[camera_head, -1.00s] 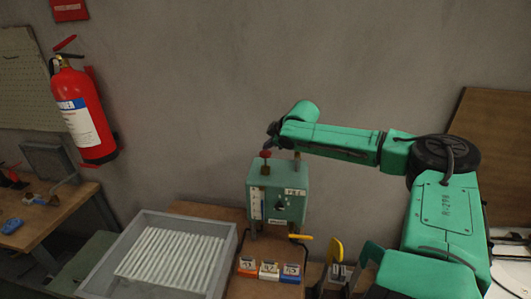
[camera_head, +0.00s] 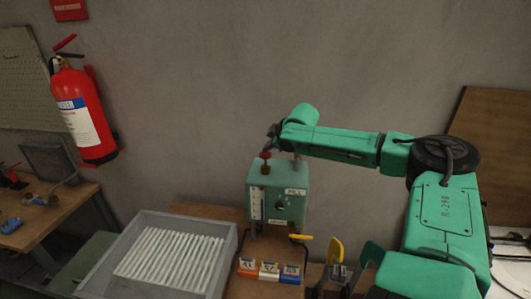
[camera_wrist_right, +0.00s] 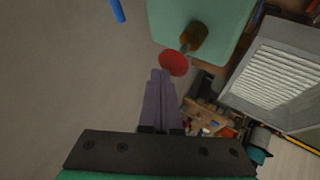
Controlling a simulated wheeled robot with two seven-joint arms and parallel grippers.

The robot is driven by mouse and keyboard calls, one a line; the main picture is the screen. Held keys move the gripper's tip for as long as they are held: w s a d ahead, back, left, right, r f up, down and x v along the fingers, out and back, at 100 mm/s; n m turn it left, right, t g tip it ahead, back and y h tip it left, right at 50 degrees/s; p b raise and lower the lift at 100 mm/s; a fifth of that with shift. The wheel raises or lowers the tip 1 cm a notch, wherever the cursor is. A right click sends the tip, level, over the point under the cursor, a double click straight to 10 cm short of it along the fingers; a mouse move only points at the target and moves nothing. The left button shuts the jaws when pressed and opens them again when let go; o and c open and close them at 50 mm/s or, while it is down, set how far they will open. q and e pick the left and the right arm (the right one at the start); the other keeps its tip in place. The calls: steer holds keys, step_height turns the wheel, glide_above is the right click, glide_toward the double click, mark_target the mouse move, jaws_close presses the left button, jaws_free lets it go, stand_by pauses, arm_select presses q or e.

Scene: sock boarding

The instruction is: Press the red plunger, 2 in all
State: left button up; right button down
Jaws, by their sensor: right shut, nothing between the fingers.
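The red plunger (camera_head: 265,155) is a small red disc on a brass stem, on top of a green box (camera_head: 291,212) with a gauge strip and a dark knob on its front. My right gripper (camera_head: 270,138) is shut and empty, just above the plunger. In the right wrist view, the shut fingers (camera_wrist_right: 160,74) point at the red disc (camera_wrist_right: 173,62) and their tips overlap its edge. I cannot tell whether they touch it. My left gripper is not in view.
A grey tray (camera_head: 228,255) of white rods stands left of the box. Small orange, white and blue labelled bins (camera_head: 269,272) sit in front of it. A yellow upright piece (camera_head: 336,250) stands to the right. A fire extinguisher (camera_head: 82,115) hangs on the wall.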

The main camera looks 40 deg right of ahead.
mark_target(268, 154)
steer(key=shift+f+b, duration=0.65)
steer(key=shift+f, duration=0.6)
stand_by(0.7)
step_height(268, 154, up, 2)
steer(key=shift+r+p, duration=0.2)
steer(key=shift+p, duration=1.05)
steer(key=shift+r+p, duration=0.6)
steer(key=shift+r, duration=0.3)
steer(key=shift+r, duration=2.55)
